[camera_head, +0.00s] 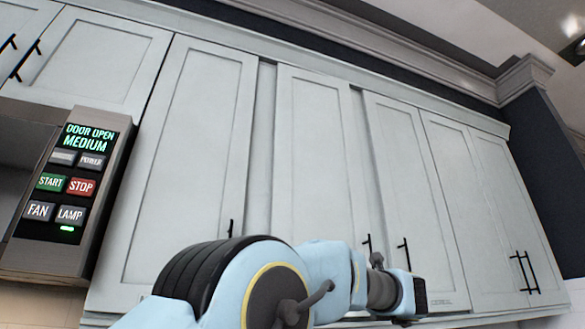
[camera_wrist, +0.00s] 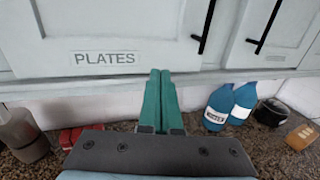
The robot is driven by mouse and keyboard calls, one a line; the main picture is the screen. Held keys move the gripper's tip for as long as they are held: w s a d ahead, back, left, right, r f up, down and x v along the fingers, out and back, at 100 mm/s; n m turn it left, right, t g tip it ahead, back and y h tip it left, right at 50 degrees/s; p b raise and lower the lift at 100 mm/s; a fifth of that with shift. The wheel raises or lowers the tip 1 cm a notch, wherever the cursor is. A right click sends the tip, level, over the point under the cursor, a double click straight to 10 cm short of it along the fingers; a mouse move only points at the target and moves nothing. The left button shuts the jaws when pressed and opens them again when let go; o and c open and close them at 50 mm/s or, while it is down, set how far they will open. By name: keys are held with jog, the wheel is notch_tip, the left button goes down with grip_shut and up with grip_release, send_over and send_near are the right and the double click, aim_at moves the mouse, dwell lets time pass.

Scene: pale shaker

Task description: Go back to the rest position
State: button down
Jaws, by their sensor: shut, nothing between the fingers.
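My gripper (camera_wrist: 159,98) shows in the wrist view with its two green fingers side by side and closed, with nothing between them. It points at the lower edge of a pale cabinet door labelled "PLATES" (camera_wrist: 110,58). I cannot tell whether the fingertips touch the door. In the head view my blue and black arm reaches from the bottom centre to the right, in front of the cabinets, and my fingers are hidden there.
Pale wall cabinets (camera_head: 190,150) with black handles fill the head view, their doors shut. A microwave panel (camera_head: 62,185) at left reads "DOOR OPEN MEDIUM". Below the cabinet, blue bottles (camera_wrist: 219,106), a dark pot (camera_wrist: 271,111), a red item (camera_wrist: 72,137) and a grey container (camera_wrist: 22,135) stand on the speckled counter.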

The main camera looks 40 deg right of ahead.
dwell(0.4)
